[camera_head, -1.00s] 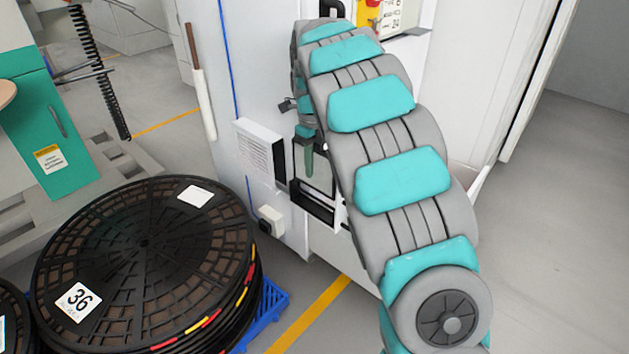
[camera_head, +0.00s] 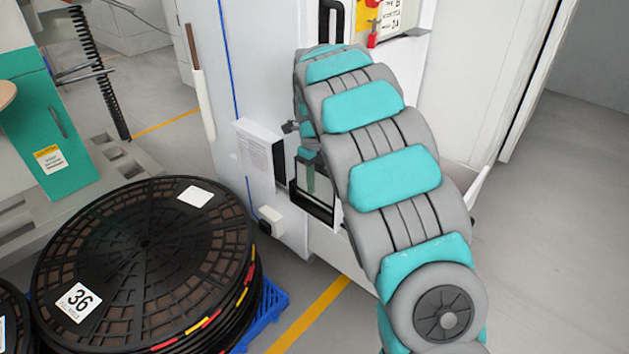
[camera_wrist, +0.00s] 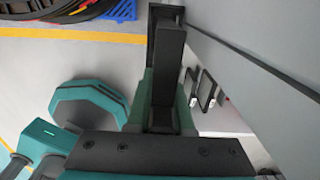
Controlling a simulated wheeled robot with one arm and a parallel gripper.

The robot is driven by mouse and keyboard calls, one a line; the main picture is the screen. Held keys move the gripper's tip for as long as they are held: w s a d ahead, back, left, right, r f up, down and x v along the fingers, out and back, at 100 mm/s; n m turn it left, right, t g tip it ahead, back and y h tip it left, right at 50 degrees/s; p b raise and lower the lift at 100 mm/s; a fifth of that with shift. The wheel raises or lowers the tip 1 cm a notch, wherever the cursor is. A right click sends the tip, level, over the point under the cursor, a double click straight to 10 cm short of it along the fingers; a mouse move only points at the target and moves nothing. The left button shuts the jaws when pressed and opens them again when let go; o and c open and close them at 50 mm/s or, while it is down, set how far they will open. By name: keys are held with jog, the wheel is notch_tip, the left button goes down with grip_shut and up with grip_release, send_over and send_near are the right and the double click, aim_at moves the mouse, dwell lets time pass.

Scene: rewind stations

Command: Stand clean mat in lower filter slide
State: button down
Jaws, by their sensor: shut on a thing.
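My gripper (camera_head: 309,178) is at the machine's front in the head view, one green finger pointing down. It is shut on the clean mat (camera_head: 322,182), a pale, thin panel that stands upright. The mat's lower part meets the black frame of the lower filter slide (camera_head: 312,209); I cannot tell how deep it sits. My arm hides the right side. In the wrist view my gripper (camera_wrist: 167,75) shows a long black finger piece and green jaw sides; the mat cannot be made out clearly there.
A white box (camera_head: 259,140) juts from the machine just left of my gripper. A small white box (camera_head: 272,221) is below it. A stack of black reels (camera_head: 145,255) stands on a blue pallet (camera_head: 268,310) at lower left. Floor at right is clear.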

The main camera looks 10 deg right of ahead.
jog(key=shift+f, duration=0.2)
jog(key=shift+s+f, duration=0.1)
jog(key=shift+f, duration=0.15)
jog(key=c, duration=0.8)
grip_release()
jog(key=shift+s+f, duration=0.1)
jog(key=r, duration=1.3)
jog(key=shift+w+r, duration=0.2)
jog(key=shift+r, duration=0.05)
jog(key=shift+s+d+r+n, duration=0.1)
jog(key=shift+s+n, duration=0.2)
jog(key=shift+s, duration=0.2)
jog(key=s+f+n+g, duration=0.1)
jog(key=s+f+n, duration=0.2)
jog(key=s+n, duration=1.1)
jog(key=s+f+n, duration=0.4)
jog(key=s+n, duration=1)
jog(key=s, duration=1.4)
jog(key=shift+s+f+g, duration=0.15)
jog(key=shift+s+g, duration=0.2)
jog(key=shift+g, duration=0.05)
